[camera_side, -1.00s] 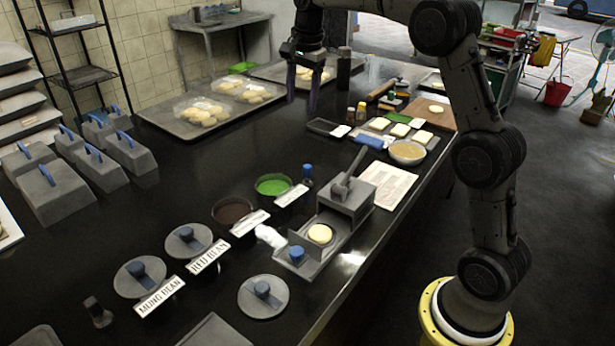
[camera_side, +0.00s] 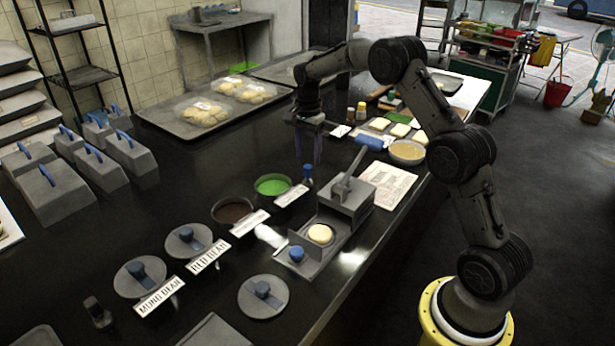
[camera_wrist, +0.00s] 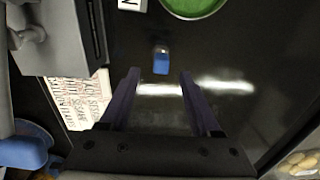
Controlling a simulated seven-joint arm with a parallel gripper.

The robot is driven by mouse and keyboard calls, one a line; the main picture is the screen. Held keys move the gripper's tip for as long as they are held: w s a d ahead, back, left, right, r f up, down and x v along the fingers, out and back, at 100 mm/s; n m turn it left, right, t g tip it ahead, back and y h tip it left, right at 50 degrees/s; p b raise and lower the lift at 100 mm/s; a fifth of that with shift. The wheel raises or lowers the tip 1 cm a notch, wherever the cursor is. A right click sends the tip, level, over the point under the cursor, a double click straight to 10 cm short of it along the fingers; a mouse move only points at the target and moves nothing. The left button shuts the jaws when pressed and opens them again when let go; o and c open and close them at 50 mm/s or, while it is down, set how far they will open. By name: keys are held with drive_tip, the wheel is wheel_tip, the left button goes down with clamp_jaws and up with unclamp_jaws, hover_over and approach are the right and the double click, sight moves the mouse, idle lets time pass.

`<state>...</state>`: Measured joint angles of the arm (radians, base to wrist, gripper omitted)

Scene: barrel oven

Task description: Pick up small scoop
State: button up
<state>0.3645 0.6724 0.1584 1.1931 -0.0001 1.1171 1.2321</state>
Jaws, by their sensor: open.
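A small item with a blue top (camera_side: 307,171) stands on the dark counter beside the bowl of green filling (camera_side: 272,185). It may be the small scoop, but its shape is too small to tell. In the wrist view the blue-topped item (camera_wrist: 161,62) lies just beyond the fingertips, between their lines. My gripper (camera_side: 308,162) is open and empty, pointing down above the counter behind this item. In the wrist view my gripper (camera_wrist: 160,76) shows both fingers apart with bare counter between them.
A grey press (camera_side: 345,200) with a blue handle stands to the right of the blue-topped item. A printed sheet (camera_side: 388,186) lies behind it. A bowl of dark filling (camera_side: 233,209) is at the left. A dough tray (camera_side: 175,123) is at the back left. Open counter lies left of my gripper.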

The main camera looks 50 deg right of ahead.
sight(307, 166)
drive_tip(key=shift+f, duration=2.7)
drive_tip(key=shift+w, duration=0.1)
clamp_jaws()
